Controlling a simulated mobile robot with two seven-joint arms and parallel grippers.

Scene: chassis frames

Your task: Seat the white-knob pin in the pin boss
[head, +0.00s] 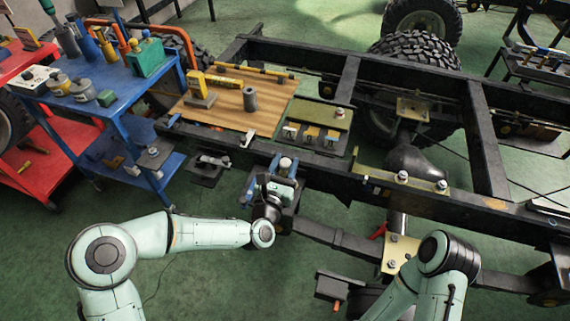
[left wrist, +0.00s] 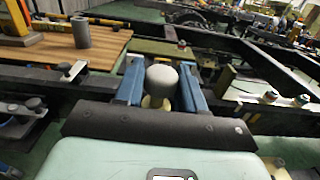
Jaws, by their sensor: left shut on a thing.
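The white-knob pin (head: 286,163) shows as a pale rounded knob at the near chassis rail. In the left wrist view the knob (left wrist: 161,78) stands upright between two blue fingers. My left gripper (head: 283,168) is shut on it; its fingers (left wrist: 161,92) flank the knob on both sides. A pale yellowish part (left wrist: 153,103) shows just below the knob, partly covered by the gripper. The pin's shank and the pin boss are hidden, so I cannot tell how deep the pin sits. My right arm shows at the lower right, but its gripper is not visible.
A wooden board (head: 225,112) with a grey cylinder (head: 250,99) lies across the chassis behind the gripper. A green tray (head: 322,122) is beside it. A yellowish bracket (head: 420,184) with silver knobs sits right along the rail (head: 330,170). A blue cart (head: 95,105) stands left.

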